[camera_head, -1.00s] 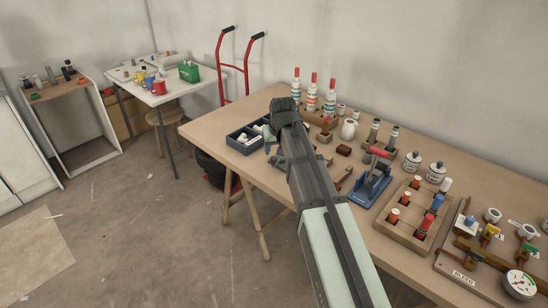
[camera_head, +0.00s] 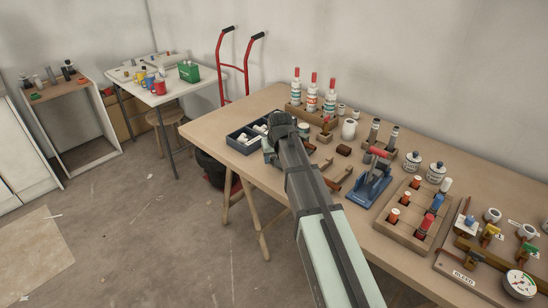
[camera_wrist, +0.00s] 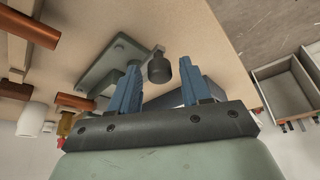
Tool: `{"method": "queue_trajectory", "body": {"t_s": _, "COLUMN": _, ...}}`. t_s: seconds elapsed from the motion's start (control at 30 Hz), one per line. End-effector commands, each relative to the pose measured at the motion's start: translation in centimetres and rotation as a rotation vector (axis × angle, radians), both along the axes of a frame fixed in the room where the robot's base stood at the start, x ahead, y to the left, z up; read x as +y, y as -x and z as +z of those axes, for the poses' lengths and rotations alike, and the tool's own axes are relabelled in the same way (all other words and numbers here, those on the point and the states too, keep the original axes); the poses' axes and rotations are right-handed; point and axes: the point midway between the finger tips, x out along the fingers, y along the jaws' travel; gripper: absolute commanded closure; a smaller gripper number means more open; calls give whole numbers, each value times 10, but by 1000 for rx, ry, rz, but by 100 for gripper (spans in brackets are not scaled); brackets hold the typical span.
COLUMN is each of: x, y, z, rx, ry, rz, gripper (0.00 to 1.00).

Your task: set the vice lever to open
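A grey-green fixture (camera_wrist: 112,62) lies on the table in the wrist view. A short arm with a dark rounded knob (camera_wrist: 160,69) stands at its side; I take this to be the vice and its lever. My gripper (camera_wrist: 159,64) is open, its two blue fingers apart, with the knob showing between the fingertips. I cannot tell whether either finger touches it. In the head view my gripper (camera_head: 281,128) is over the left part of the table, and a bit of the grey-green fixture (camera_head: 269,150) shows beside it. My arm hides the rest.
A dark tray of white pieces (camera_head: 231,140) is just left of my gripper. Bottles with red caps (camera_head: 312,96) stand behind it. A blue clamp with a red handle (camera_head: 370,188) and a wooden rack (camera_head: 393,224) are to the right. The table's front edge is close.

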Motion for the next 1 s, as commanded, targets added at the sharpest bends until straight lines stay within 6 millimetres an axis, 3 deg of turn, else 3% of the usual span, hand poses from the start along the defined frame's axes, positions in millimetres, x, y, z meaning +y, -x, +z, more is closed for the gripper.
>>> {"method": "queue_trajectory", "body": {"t_s": 0.07, "x": 0, "y": 0, "z": 0, "rx": 0, "ry": 0, "rz": 0, "gripper": 61}}
{"method": "queue_trajectory", "body": {"t_s": 0.47, "x": 0, "y": 0, "z": 0, "rx": 0, "ry": 0, "rz": 0, "gripper": 99}}
{"method": "queue_trajectory", "body": {"t_s": 1.0, "x": -2, "y": 1, "z": 0, "rx": 1, "ry": 0, "rz": 22, "gripper": 100}}
